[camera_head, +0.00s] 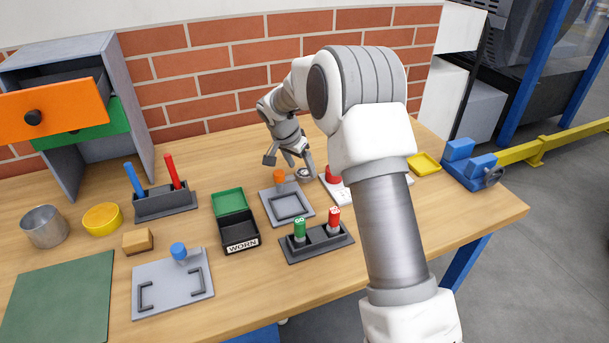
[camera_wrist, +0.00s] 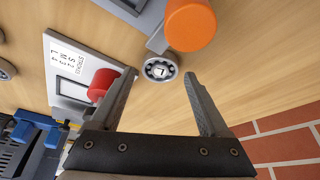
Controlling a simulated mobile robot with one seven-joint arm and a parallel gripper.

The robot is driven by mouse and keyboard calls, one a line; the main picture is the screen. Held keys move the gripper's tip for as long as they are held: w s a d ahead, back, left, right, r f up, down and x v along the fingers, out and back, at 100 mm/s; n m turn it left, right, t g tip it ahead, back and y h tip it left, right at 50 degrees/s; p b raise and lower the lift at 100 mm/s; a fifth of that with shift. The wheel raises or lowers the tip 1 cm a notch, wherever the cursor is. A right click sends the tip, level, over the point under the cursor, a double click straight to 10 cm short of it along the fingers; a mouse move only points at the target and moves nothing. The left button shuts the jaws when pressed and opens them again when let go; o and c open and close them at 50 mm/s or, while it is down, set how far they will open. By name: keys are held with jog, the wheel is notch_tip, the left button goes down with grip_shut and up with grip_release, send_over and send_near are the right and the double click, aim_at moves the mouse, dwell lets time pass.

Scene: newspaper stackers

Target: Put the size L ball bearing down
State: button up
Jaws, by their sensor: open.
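The ball bearing (camera_head: 304,175) is a small silvery ring with a dark ball race and a pale marked centre. It lies on the wooden tabletop behind the grey plate with the orange knob. In the wrist view the bearing (camera_wrist: 160,69) lies just beyond and between my two fingertips, beside the orange knob (camera_wrist: 190,24). My gripper (camera_head: 297,163) is low over the table at the bearing. In the wrist view my gripper (camera_wrist: 160,80) has its fingers spread, with gaps to the bearing on both sides.
The orange-knobbed grey plate (camera_head: 267,207) is close in front. A white panel with a red knob (camera_head: 333,174) is close on the right, partly hidden by my arm. The WORN box (camera_head: 240,246) and a gauge stand (camera_head: 317,243) are nearer. The brick wall (camera_head: 230,82) is behind.

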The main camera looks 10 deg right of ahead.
jog(key=shift+x, duration=1.1)
grip_shut()
